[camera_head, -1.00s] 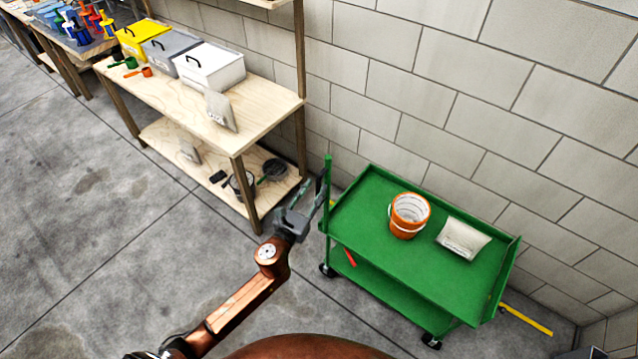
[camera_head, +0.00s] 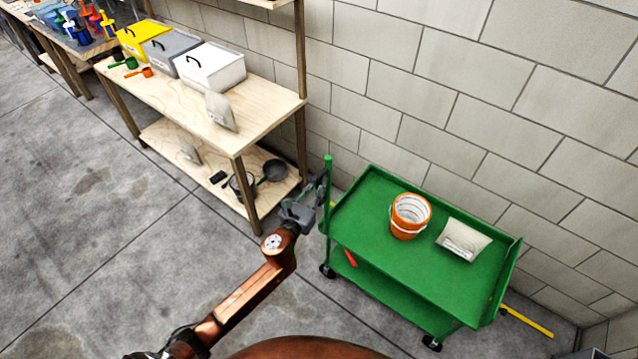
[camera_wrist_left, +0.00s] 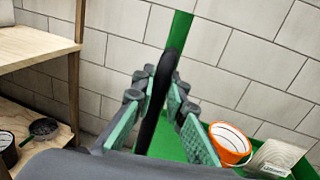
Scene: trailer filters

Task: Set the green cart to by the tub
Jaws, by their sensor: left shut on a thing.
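The green cart (camera_head: 360,265) stands on the floor against the block wall, right of the wooden bench. An orange bucket (camera_head: 408,222) and a pale bag (camera_head: 462,240) sit on its top deck. My left gripper (camera_head: 318,192) is at the cart's left end, beside its green corner post (camera_head: 328,180). In the left wrist view, the black handle bar (camera_wrist_left: 152,112) runs between the fingers, and the gripper is shut on it. The orange bucket also shows there (camera_wrist_left: 230,143). My right gripper is out of view. I cannot identify the tub for certain.
The wooden bench (camera_head: 262,112) stands close left of the cart, with yellow, grey and white lidded boxes on top and a pan on its lower shelf. A yellow strip (camera_head: 528,322) lies right of the cart. The floor in front and left is clear.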

